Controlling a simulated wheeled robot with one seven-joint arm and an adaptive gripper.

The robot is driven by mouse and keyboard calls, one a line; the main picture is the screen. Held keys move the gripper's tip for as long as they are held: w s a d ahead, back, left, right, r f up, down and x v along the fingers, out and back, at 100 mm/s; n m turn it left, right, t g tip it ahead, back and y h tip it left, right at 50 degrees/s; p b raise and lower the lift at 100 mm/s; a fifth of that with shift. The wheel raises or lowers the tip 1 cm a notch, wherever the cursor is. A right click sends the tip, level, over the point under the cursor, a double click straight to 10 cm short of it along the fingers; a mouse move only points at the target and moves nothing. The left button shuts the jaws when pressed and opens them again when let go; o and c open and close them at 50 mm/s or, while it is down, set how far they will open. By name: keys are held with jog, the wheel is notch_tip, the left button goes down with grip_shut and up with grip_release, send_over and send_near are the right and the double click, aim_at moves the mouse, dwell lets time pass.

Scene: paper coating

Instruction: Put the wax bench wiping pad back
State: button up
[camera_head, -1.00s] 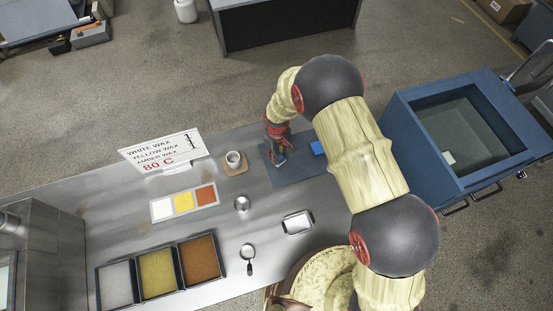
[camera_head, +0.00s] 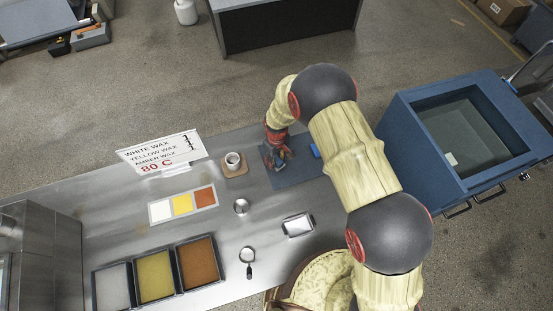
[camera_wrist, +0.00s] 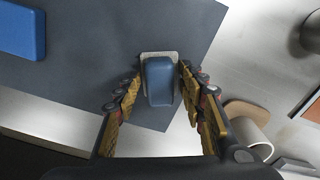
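The wiping pad, a blue grip on a pale flat base, shows in the wrist view (camera_wrist: 158,82) between my fingers, and partly in the head view (camera_head: 279,163). It is at the dark blue-grey mat (camera_head: 293,177), which also shows in the wrist view (camera_wrist: 95,60). My gripper (camera_wrist: 160,72) points down over the mat, one finger on each side of the pad. A narrow gap seems to show between the fingers and the blue grip. Whether the pad's underside touches the mat is hard to tell.
A plain blue block (camera_head: 316,150) lies on the mat, beside my arm. A cup on a brown coaster (camera_head: 235,171) stands left of the mat. A wax sign (camera_head: 160,152), colour card (camera_head: 183,204), small metal bowl (camera_head: 241,206), metal tray (camera_head: 298,225) and magnifier (camera_head: 247,256) are on the bench.

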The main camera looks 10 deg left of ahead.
jog(key=shift+r, duration=0.1)
notch_tip(320, 180, up, 12)
jog(key=shift+b, duration=0.35)
dwell(0.4)
jog(key=shift+r, duration=0.1)
notch_tip(320, 180, up, 10)
jog(key=r+m, duration=0.1)
jog(key=m, duration=0.1)
send_over(277, 159)
jog(key=w+d, duration=0.2)
jog(key=d, duration=0.3)
jog(key=s+d+r+m+t, duration=0.2)
jog(key=s+d+r+m, duration=0.1)
jog(key=d+r, duration=0.9)
jog(key=s+d+r+m+t, duration=0.1)
jog(key=s+d+r+m, duration=0.2)
jog(key=s+d+r, duration=0.4)
jog(key=s+d+r+m+t, duration=0.2)
jog(key=s+d+r, duration=0.5)
jog(key=s, duration=0.6)
jog(key=shift+s+m+t, duration=0.2)
jog(key=shift+m+t, duration=0.1)
jog(key=shift+m, duration=0.1)
